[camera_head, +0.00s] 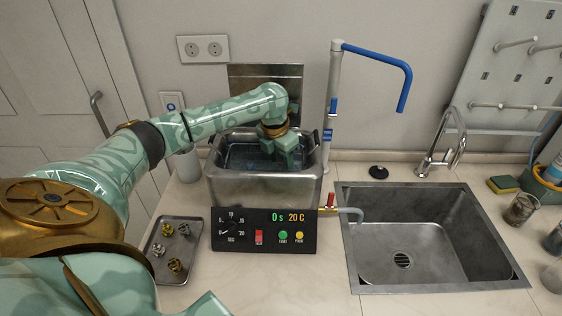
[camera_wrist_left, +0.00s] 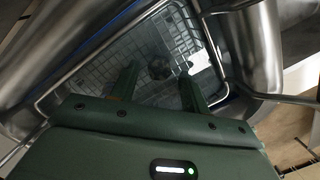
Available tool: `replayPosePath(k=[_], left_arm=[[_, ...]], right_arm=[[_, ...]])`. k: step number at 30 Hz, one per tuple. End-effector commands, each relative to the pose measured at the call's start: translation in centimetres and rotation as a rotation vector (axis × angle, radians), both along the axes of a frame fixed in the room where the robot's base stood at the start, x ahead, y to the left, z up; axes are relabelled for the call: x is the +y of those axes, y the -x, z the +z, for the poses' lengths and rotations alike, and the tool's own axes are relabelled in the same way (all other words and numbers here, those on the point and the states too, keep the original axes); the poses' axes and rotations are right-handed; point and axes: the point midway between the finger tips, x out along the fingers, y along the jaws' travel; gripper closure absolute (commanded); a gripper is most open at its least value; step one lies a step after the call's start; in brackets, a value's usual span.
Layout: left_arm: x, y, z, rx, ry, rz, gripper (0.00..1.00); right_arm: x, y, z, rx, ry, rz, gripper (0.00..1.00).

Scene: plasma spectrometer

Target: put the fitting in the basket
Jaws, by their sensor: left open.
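My left gripper (camera_head: 284,152) reaches down into the open steel bath (camera_head: 262,188), over its wire basket (camera_head: 238,158). The left wrist view shows the mesh basket (camera_wrist_left: 92,75) below the gripper (camera_wrist_left: 157,84), whose two fingers are spread apart. A small dark round fitting (camera_wrist_left: 158,68) shows in the basket between and beyond the fingertips, apart from both. The arm hides part of the basket in the head view. Several more metal fittings, such as a brass one (camera_head: 175,264), lie on a steel tray (camera_head: 188,272) left of the bath. My right gripper is out of view.
A control panel (camera_head: 264,230) fronts the bath, and a red-handled drain tap (camera_head: 330,203) sticks out at its right. A sink (camera_head: 430,240) with a faucet (camera_head: 440,145) lies further right. Beakers (camera_head: 521,208) stand at the right edge. A blue-tipped pipe (camera_head: 334,110) rises behind.

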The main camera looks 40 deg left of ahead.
Motion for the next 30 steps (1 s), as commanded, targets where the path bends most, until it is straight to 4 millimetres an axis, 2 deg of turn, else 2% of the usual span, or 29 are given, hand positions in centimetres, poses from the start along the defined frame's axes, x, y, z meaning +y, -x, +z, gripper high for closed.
replayPosePath(k=[1, 6, 12, 18, 30], left_arm=[[0.1, 0.1, 1.5, -0.004, -0.003, 0.0, 0.54], [0.1, 0.7, 5.7, -0.006, -0.001, 0.001, 0.54], [0.1, 1.3, 9.4, -0.003, -0.001, 0.0, 0.54], [0.2, 1.6, 10.7, -0.001, 0.0, 0.001, 0.54], [0.2, 1.6, 10.7, -0.001, 0.0, 0.002, 0.54]], right_arm=[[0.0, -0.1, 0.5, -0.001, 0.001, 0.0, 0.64], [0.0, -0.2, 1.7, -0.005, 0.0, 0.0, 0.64], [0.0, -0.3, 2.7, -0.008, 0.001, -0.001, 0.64], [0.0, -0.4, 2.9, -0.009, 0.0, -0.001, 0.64], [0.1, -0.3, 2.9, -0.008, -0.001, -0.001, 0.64]])
